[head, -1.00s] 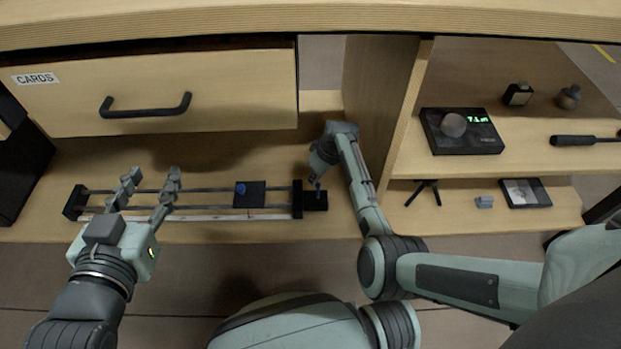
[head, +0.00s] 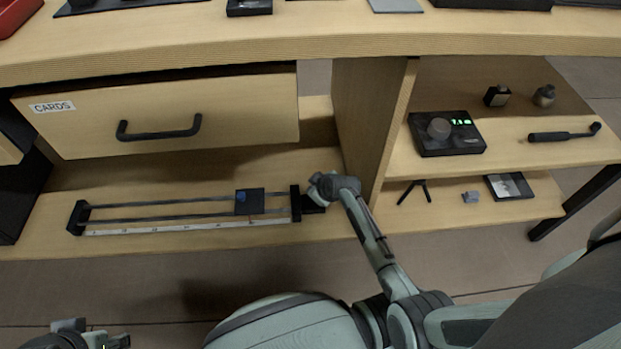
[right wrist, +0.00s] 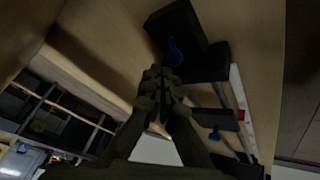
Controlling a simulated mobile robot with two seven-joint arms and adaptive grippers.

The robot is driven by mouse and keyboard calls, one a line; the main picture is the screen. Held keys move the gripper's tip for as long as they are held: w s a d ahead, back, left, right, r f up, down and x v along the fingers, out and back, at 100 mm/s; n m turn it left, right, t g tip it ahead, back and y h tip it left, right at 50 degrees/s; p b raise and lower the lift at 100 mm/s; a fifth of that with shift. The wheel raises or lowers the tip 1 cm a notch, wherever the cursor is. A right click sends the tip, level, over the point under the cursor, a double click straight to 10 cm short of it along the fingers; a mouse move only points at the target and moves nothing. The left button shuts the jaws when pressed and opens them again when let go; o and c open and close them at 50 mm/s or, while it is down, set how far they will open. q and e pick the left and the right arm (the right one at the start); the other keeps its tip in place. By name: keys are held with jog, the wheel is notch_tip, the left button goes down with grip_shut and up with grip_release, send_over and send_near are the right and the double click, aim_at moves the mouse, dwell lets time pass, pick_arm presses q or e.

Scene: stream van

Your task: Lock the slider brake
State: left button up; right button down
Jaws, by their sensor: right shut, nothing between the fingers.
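The slider (head: 180,210) lies on the low shelf: two rails between black end blocks, with a white scale strip along its front. Its dark carriage (head: 249,203) with a blue knob sits near the right end; the carriage also shows in the right wrist view (right wrist: 213,118). A black block (head: 312,206) adjoins the right end, mostly behind my right gripper (head: 318,192). In the right wrist view, a blue lever (right wrist: 174,52) stands on dark block parts, just beyond my right fingertips (right wrist: 160,76). These are shut and empty; contact is unclear. My left gripper (head: 85,335) is cut off at the lower left.
The CARDS drawer (head: 160,115) hangs above the slider. Right shelves hold a black device with a knob (head: 446,133), a small tripod (head: 413,192) and a tray (head: 510,186). Floor in front is open.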

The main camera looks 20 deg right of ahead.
pick_arm(q)
jog(key=shift+f, duration=0.1)
pick_arm(e)
jog(key=shift+w, duration=0.2)
jog(key=shift+w+d+f+b, duration=0.1)
jog(key=shift+w+f+b, duration=0.3)
jog(key=shift+w+b, duration=0.2)
pick_arm(q)
jog(key=shift+f, duration=0.5)
